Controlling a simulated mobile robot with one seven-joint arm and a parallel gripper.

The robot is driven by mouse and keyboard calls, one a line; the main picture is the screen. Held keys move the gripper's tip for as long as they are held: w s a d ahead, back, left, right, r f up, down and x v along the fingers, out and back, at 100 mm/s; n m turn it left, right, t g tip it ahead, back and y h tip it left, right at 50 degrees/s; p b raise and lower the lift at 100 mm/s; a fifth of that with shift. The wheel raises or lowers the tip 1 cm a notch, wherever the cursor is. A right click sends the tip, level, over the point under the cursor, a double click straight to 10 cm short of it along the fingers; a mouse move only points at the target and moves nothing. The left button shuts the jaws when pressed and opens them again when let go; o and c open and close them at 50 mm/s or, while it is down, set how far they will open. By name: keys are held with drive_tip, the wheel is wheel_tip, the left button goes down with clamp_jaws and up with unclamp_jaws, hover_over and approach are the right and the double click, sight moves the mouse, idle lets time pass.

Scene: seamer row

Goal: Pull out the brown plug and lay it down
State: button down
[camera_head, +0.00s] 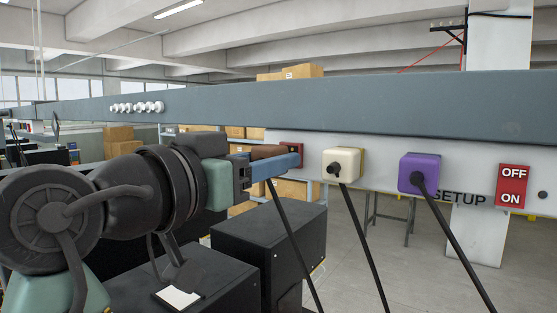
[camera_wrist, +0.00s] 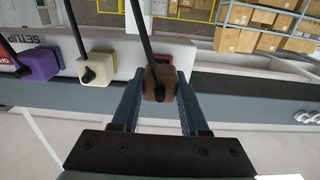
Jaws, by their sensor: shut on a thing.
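The brown plug (camera_wrist: 158,88) sits between the two blue-grey fingers of my gripper (camera_wrist: 158,92), which is shut on it. A black cord runs from it. In the head view the brown plug (camera_head: 268,151) shows just above the near finger of my gripper (camera_head: 280,163). Its red socket (camera_head: 291,150) is directly at its far end; a sliver of the red socket (camera_wrist: 172,73) shows behind the plug in the wrist view. The finger and plug hide where they meet, so I cannot tell whether the plug is still seated.
A cream plug (camera_head: 341,163) and a purple plug (camera_head: 417,173) stand in the same white panel to the right, each with a hanging black cord. A red OFF/ON sign (camera_head: 513,186) is farther right. A long grey beam (camera_head: 400,103) runs above. Black cabinets (camera_head: 265,238) stand below.

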drive_tip(key=shift+s+a, duration=0.2)
drive_tip(key=shift+s, duration=0.05)
drive_tip(key=shift+s, duration=0.1)
drive_tip(key=shift+b+v, duration=0.3)
drive_tip(key=shift+v, duration=1.2)
drive_tip(key=shift+f, duration=0.1)
